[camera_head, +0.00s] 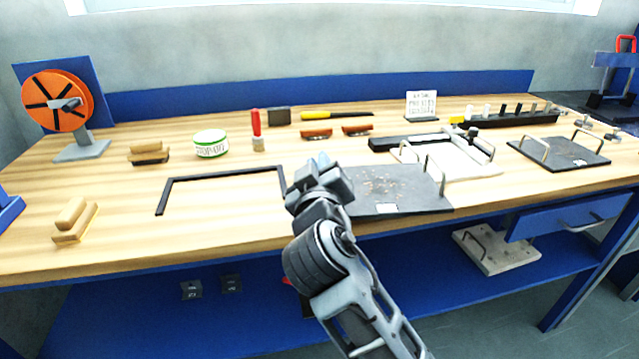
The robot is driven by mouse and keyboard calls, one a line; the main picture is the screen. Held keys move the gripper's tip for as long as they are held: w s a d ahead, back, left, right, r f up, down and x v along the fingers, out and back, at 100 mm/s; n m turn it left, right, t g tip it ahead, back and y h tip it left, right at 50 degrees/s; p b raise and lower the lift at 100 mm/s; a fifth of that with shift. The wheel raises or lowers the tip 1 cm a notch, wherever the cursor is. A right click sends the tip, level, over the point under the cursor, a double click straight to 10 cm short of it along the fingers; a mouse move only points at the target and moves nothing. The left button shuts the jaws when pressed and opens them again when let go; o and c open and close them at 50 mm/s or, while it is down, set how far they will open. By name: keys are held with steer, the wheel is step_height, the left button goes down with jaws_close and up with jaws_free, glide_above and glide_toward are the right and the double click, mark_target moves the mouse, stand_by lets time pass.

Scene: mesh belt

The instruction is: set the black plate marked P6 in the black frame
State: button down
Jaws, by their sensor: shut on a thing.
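A black plate (405,182) with worn brownish specks lies flat at the bench's front edge. It has a wire handle at its right end and a small white label at its front, too small to read. My gripper (322,172) is at the plate's left end, shut on it; the arm hides the grip and any left handle. I cannot tell whether the plate touches the bench. The black frame (225,174), a thin outline on the bench, is just left of my gripper and empty. Its front side shows no bar. Another black plate (565,153) with two handles lies far right.
A pale plate (470,165) with handles sits right behind the held plate. A green-white tin (211,144), a red-handled brush (257,130) and red-brown blocks (317,134) stand behind the frame. Wooden brushes (75,220) lie left. An orange reel (58,102) stands back left.

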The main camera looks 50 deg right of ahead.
steer(key=shift+f, duration=1.6)
steer(key=c, duration=1.1)
jaws_free()
steer(key=shift+f, duration=0.1)
steer(key=shift+s+a+f, duration=0.15)
steer(key=shift+f, duration=0.1)
steer(key=b+v, duration=0.2)
steer(key=v, duration=0.9)
steer(key=shift+s+a, duration=0.2)
steer(key=shift+r, duration=0.1)
